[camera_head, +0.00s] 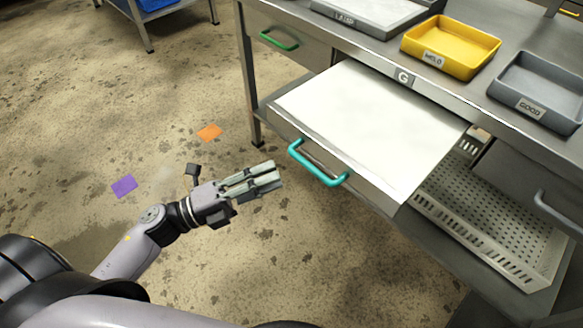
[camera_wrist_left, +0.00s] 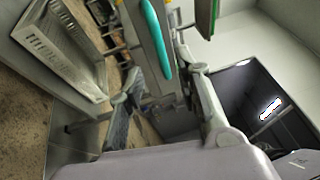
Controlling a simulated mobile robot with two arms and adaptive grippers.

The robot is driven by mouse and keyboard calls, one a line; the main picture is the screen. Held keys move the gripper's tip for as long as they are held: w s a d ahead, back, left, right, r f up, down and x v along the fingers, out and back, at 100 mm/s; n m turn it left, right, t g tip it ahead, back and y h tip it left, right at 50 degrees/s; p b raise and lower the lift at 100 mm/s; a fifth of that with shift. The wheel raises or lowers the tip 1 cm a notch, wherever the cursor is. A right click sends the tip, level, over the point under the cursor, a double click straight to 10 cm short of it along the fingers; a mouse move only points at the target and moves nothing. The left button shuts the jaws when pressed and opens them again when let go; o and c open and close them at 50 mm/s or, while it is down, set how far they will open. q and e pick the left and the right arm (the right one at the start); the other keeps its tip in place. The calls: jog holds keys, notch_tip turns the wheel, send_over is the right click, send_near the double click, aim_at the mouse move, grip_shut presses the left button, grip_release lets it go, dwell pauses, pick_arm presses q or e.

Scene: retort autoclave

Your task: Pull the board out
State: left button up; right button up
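The board (camera_head: 370,120) is a white flat panel with a metal front, sticking out from under the bench top below a "G" label. Its teal handle (camera_head: 318,164) is on the front edge. In the left wrist view the teal handle (camera_wrist_left: 157,40) shows beyond the fingers. My left gripper (camera_head: 278,177) is left of and apart from the handle, its fingers pointing toward it. In the left wrist view its two fingers (camera_wrist_left: 160,68) are spread with nothing between them. My right gripper is not in view.
A closed drawer with a green handle (camera_head: 279,41) is left of the board. A perforated metal tray (camera_head: 490,220) lies on the lower shelf. A yellow tray (camera_head: 450,47) and a grey tray (camera_head: 541,88) stand on the bench top. The floor left of the bench is mostly clear.

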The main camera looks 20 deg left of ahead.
pick_arm(q)
jog(key=shift+v, duration=1.75)
